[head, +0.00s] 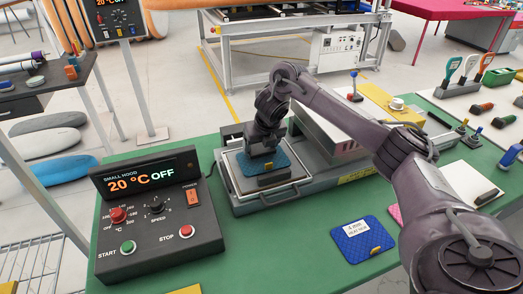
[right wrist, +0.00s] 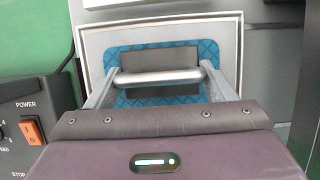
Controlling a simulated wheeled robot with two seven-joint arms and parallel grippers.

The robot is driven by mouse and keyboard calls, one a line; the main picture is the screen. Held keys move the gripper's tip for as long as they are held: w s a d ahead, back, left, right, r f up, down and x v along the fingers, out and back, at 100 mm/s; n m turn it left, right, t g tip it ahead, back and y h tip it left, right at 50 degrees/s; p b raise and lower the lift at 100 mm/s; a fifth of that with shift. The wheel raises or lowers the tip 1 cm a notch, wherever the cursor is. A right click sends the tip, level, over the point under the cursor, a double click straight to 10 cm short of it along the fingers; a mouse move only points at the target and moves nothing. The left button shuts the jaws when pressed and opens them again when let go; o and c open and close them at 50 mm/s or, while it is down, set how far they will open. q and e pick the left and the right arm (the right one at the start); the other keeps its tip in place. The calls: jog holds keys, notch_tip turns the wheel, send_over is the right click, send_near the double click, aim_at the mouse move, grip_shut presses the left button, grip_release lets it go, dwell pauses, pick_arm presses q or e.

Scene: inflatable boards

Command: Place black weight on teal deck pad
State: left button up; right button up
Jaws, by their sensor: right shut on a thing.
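The teal deck pad (head: 240,184), quilted, lies on a light plate in a tray of the grey bench device. The black weight (head: 276,180), a dark block with a grey bar handle, is over the middle of the pad. My right gripper (head: 266,160) points down at it. In the right wrist view the fingers (right wrist: 160,84) are shut on the handle of the weight (right wrist: 160,58), and the teal pad (right wrist: 209,50) shows around it. I cannot tell whether the weight touches the pad. My left gripper is not in view.
A control box (head: 155,220) reading 20 °C OFF stands left of the tray. A blue pad (head: 355,240) with a label lies on the green table (head: 290,245) in front. A grey housing (head: 330,135) rises behind the tray. Tools on a white board (head: 485,95) are at right.

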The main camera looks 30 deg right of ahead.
jog(key=shift+d+f, duration=0.1)
jog(key=shift+f, duration=0.5)
jog(key=o, duration=1.4)
jog(key=shift+c, duration=0.2)
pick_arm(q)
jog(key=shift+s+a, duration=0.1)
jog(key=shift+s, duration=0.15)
pick_arm(e)
jog(key=shift+s+r, duration=0.1)
jog(key=shift+r, duration=0.1)
pick_arm(q)
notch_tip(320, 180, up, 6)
jog(key=p, duration=0.5)
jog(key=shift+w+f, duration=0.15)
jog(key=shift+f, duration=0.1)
pick_arm(e)
jog(key=v, duration=1.1)
jog(key=shift+s+r, duration=0.25)
